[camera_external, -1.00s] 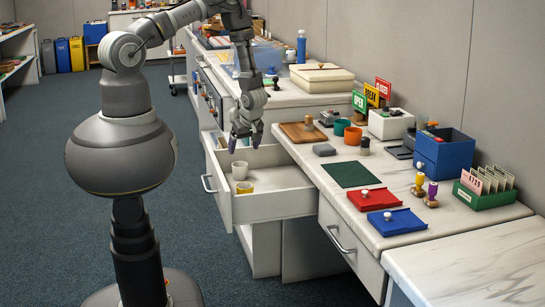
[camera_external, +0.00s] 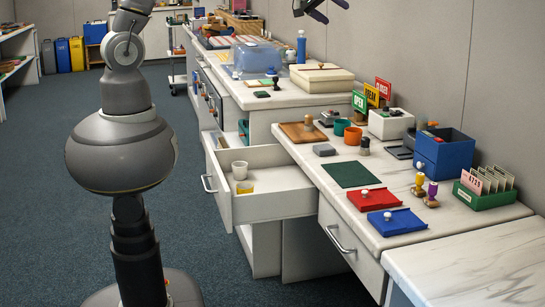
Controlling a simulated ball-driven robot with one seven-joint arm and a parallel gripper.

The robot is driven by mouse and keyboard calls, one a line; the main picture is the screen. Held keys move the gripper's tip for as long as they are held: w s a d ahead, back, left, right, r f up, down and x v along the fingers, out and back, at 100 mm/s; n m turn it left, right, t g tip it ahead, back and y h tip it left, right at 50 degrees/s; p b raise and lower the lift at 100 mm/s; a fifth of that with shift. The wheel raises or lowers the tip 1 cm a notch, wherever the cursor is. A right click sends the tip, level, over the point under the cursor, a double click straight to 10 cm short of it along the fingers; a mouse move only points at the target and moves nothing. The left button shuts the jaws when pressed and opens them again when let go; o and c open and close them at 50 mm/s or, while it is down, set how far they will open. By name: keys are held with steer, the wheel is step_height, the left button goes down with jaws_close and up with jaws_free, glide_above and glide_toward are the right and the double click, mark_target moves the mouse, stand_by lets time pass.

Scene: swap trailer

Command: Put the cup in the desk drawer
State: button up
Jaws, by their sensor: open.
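The desk drawer (camera_external: 275,206) is pulled out in the middle of the view. A white cup (camera_external: 240,170) stands inside it near the back left. A yellow cup (camera_external: 245,188) is in front of the white one, also inside the drawer. An orange cup (camera_external: 353,135) and a green cup (camera_external: 341,127) stand side by side on the desk top (camera_external: 310,163). My gripper (camera_external: 329,12) is at the top edge of the view, high above the desk and partly cut off. It is open, with nothing seen between its fingers.
A wooden board (camera_external: 295,132), a grey block (camera_external: 324,150), a dark green mat (camera_external: 350,174), a red pad (camera_external: 368,199) and a blue pad (camera_external: 397,222) lie on the desk. A blue box (camera_external: 445,155) and a green card holder (camera_external: 485,197) stand at the right. The drawer's front part is clear.

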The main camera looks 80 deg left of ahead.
steer(key=s+d+r+m+t+h, duration=0.1)
steer(key=s+d+r+m, duration=0.25)
steer(key=r, duration=0.55)
steer(key=s+d+r+m+t, duration=0.1)
steer(key=s+d+r+m, duration=0.2)
steer(key=r, duration=0.7)
steer(key=s+d+r+m+t+h, duration=0.1)
steer(key=s+d+r, duration=0.3)
steer(key=r, duration=0.5)
steer(key=s+a+r+m, duration=0.1)
steer(key=s+r+m, duration=0.1)
steer(key=s+r, duration=0.8)
steer(key=s, duration=0.3)
steer(key=shift+a+r+t+y, duration=0.25)
steer(key=shift+r+t+y, duration=0.05)
steer(key=shift+y, duration=0.1)
